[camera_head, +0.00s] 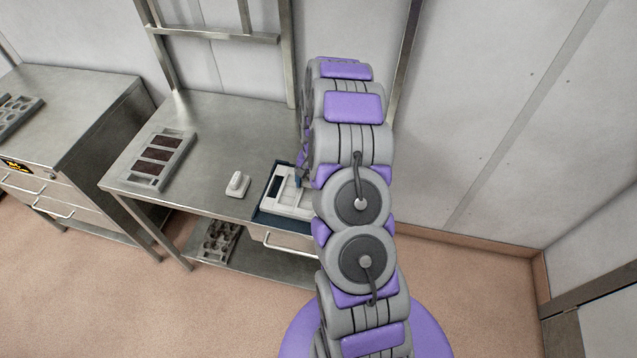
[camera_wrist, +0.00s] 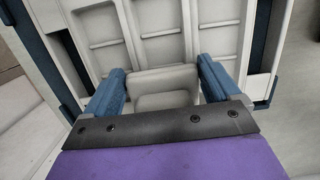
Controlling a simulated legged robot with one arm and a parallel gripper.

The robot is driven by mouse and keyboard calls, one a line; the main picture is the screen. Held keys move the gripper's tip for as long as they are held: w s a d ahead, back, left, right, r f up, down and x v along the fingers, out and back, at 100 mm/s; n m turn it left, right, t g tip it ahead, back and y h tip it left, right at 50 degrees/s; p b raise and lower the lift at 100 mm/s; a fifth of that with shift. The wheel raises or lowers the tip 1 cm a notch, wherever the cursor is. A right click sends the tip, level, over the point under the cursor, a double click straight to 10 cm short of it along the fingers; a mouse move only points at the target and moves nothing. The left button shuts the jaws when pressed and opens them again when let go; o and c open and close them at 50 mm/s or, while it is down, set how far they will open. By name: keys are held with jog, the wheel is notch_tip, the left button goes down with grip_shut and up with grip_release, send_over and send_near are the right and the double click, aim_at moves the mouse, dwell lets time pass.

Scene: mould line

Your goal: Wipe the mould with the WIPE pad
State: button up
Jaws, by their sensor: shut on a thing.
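The pale mould (camera_head: 290,190) with rectangular cavities lies in a dark blue frame (camera_head: 268,219) at the front right of the steel table. In the wrist view, the mould's cavities (camera_wrist: 155,18) fill the upper middle. My gripper (camera_wrist: 162,82) has blue fingers on either side of a pale block with a raised grip (camera_wrist: 163,76), and is shut on it. The block looks like a pad; no WIPE label is readable. It is over the mould, but I cannot tell whether it touches. In the head view my arm hides the gripper and part of the mould.
A small white block with a handle (camera_head: 238,184) stands left of the mould. A grey mould with brown fillings (camera_head: 160,158) lies farther left. The steel table (camera_head: 215,140) is clear behind. Steel uprights rise at its back. A tray (camera_head: 217,241) sits on the lower shelf.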

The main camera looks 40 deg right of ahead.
jog(key=shift+w+a+p, duration=0.15)
jog(key=shift+w+a, duration=0.65)
jog(key=shift+w, duration=0.2)
jog(key=shift+w+a+p, duration=0.2)
jog(key=shift+w+a, duration=0.55)
jog(key=shift+w, duration=0.25)
jog(key=shift+w+a+p, duration=0.15)
jog(key=shift+w+a, duration=0.65)
jog(key=shift+w, duration=0.2)
jog(key=shift+r, duration=0.1)
notch_tip(320, 180, up, 8)
jog(key=p, duration=0.2)
